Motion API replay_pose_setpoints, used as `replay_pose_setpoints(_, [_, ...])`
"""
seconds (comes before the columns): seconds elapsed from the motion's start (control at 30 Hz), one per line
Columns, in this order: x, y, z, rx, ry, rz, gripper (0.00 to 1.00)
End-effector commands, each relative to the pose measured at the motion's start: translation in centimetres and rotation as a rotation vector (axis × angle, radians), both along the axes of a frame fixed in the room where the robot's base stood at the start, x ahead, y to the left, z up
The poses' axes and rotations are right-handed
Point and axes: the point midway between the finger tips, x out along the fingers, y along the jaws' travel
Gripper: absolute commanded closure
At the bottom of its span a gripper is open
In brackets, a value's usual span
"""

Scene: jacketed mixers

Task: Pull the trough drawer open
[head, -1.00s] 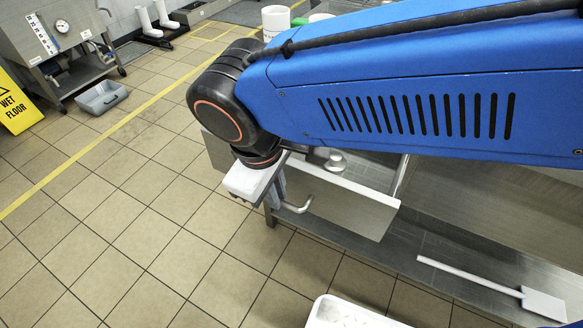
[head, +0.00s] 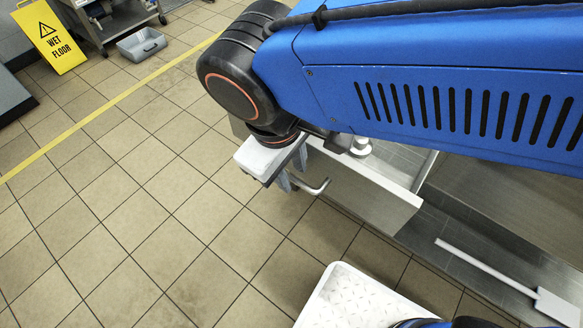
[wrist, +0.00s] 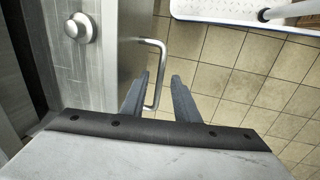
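The trough drawer (head: 365,190) is a steel box with a flat front panel. In the head view it stands out from the steel unit and its inside shows. Its bent bar handle (head: 318,188) sticks out from the front; the wrist view shows the handle (wrist: 160,75) in full except where a finger covers its lower end. My gripper (wrist: 161,76) has its two dark fingers apart, with the handle's bar showing between the fingertips and a gap on each side. I cannot tell how deep the bar lies between them. In the head view my arm hides part of the drawer.
A white paddle (head: 490,268) lies on the low steel shelf at right. A yellow wet floor sign (head: 50,36) and a grey tub (head: 141,44) are far left. The tiled floor before the drawer is clear.

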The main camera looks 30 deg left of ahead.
Motion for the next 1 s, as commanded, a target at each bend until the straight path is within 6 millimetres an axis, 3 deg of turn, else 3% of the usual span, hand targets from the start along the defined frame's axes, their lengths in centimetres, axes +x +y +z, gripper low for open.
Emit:
replay_pose_setpoints(0.37, [-0.2,0.0,0.8,0.001,0.0,0.0,0.72])
replay_pose_setpoints(1.0, [-2.5,0.2,12.6,0.002,0.0,0.001,0.72])
